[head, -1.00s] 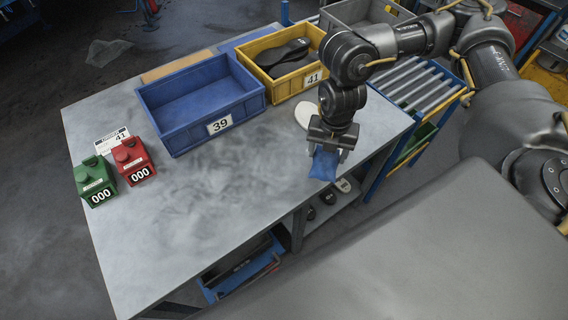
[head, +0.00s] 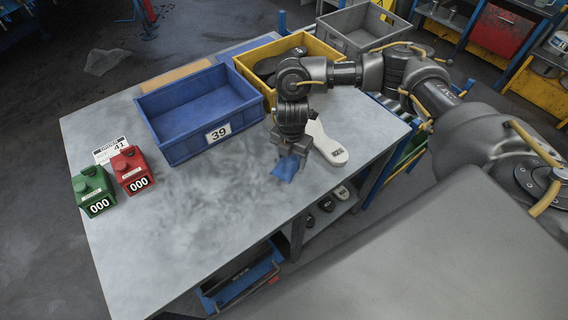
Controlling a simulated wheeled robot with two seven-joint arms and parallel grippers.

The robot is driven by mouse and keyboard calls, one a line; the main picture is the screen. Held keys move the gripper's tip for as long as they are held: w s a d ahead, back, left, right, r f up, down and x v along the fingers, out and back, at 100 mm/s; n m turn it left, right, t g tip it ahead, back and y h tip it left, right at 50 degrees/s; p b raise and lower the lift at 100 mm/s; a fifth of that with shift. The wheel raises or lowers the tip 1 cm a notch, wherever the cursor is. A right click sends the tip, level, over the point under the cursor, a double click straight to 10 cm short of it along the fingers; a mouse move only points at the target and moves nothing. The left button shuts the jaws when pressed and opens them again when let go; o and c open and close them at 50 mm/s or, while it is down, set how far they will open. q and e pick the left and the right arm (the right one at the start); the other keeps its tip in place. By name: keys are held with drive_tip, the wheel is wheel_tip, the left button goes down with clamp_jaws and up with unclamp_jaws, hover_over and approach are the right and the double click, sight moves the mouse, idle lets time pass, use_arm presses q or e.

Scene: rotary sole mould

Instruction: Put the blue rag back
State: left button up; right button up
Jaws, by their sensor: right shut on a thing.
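The blue rag (head: 286,168) hangs as a small blue piece from my right gripper (head: 290,154). The gripper is shut on it, pointing down above the grey table (head: 200,230), right of the blue bin's front corner. I cannot tell whether the rag touches the table top. My left gripper is not in view.
A blue bin marked 39 (head: 168,138) and a yellow bin (head: 244,72) holding dark soles stand at the back. A pale sole (head: 328,146) lies right of my gripper. Green (head: 93,190) and red (head: 131,170) counters stand at left. The front table is clear.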

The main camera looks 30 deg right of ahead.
sight(285, 158)
drive_tip(key=shift+w+a+f, duration=0.25)
drive_tip(key=shift+w+f, duration=0.25)
drive_tip(key=shift+f, duration=0.2)
drive_tip(key=shift+w+a+f, duration=0.2)
drive_tip(key=shift+w+f, duration=0.25)
drive_tip(key=shift+f, duration=0.2)
drive_tip(key=shift+w+f, duration=0.1)
drive_tip(key=shift+f, duration=1.55)
drive_tip(key=shift+f, duration=0.15)
drive_tip(key=o, duration=0.9)
wheel_tip(285, 158, up, 12)
drive_tip(key=shift+a+r, duration=0.15)
drive_tip(key=shift+r, duration=0.05)
